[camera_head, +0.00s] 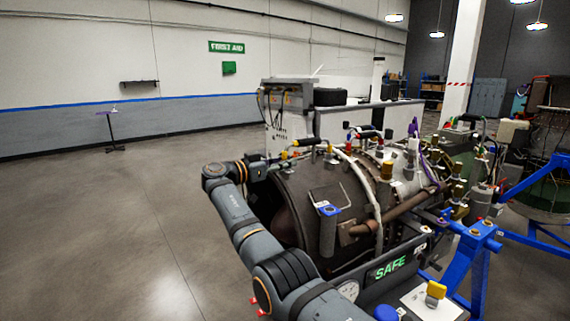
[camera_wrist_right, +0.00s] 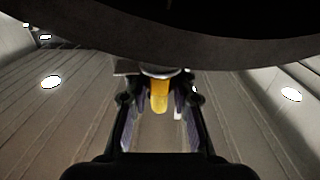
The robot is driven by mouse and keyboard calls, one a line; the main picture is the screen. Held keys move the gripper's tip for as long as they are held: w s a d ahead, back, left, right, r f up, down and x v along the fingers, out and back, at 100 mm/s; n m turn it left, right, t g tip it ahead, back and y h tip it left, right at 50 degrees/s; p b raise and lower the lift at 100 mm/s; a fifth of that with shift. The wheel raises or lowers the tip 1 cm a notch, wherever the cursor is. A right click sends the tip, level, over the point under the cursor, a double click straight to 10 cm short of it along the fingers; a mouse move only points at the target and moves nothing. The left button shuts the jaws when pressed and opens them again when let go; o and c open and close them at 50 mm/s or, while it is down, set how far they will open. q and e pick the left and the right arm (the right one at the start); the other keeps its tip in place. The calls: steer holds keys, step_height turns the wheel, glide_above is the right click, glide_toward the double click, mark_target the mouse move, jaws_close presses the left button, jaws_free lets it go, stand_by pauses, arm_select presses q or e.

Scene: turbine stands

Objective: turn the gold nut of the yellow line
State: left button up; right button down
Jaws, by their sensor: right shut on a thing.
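My right arm reaches up from the bottom of the head view and bends toward the left end of the brown turbine casing (camera_head: 325,185). My right gripper (camera_head: 274,162) is at the casing's upper left edge, small and partly hidden there. In the right wrist view, the right gripper (camera_wrist_right: 159,84) has its two fingers on either side of a yellow-gold piece, which I take as the gold nut (camera_wrist_right: 159,97). It is shut on that piece. A pale round fitting (camera_wrist_right: 160,72) sits just beyond it, under a dark curved edge (camera_wrist_right: 160,45). My left gripper is not in view.
A lit SAFE sign (camera_head: 391,267) and blue stand beams (camera_head: 474,245) are at the lower right. Several brass fittings and a pale hose (camera_head: 363,180) run over the casing. A grey cabinet (camera_head: 288,110) stands behind.

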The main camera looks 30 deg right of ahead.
steer(key=shift+g, duration=0.4)
stand_by(0.3)
steer(key=c, duration=1.1)
jaws_free()
steer(key=shift+a, duration=0.1)
steer(key=shift+f+t, duration=0.1)
steer(key=shift+t, duration=0.6)
